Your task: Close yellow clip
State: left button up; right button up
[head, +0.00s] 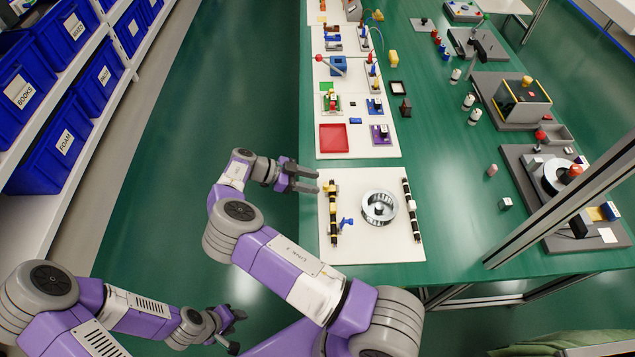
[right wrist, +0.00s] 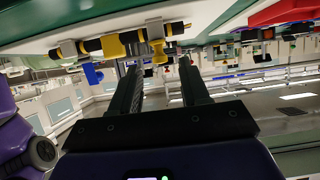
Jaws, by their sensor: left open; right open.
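The yellow clip (head: 330,187) sits on a black rod on a pale board, near the rod's far end in the head view. In the right wrist view the yellow clip (right wrist: 157,47) shows ahead of the fingertips, between their lines, with a knob-like part. Whether it is open or closed is too small to tell. My right gripper (head: 314,180) is open and empty, just left of the clip, apart from it. Its two fingers (right wrist: 158,68) point toward the clip. My left gripper (head: 238,331) is open and empty, low over the floor, away from the table.
The board (head: 375,252) also carries a blue clip (head: 347,222), a silver reel (head: 379,208) and a second black rod (head: 412,215). A board with a red tray (head: 333,138) lies beyond. Blue bins line a shelf at the left. The floor left of the table is clear.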

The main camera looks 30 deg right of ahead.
jog(key=v, duration=0.4)
jog(key=shift+w+a+r, duration=0.1)
jog(key=shift+a+r, duration=0.1)
jog(key=shift+a, duration=0.15)
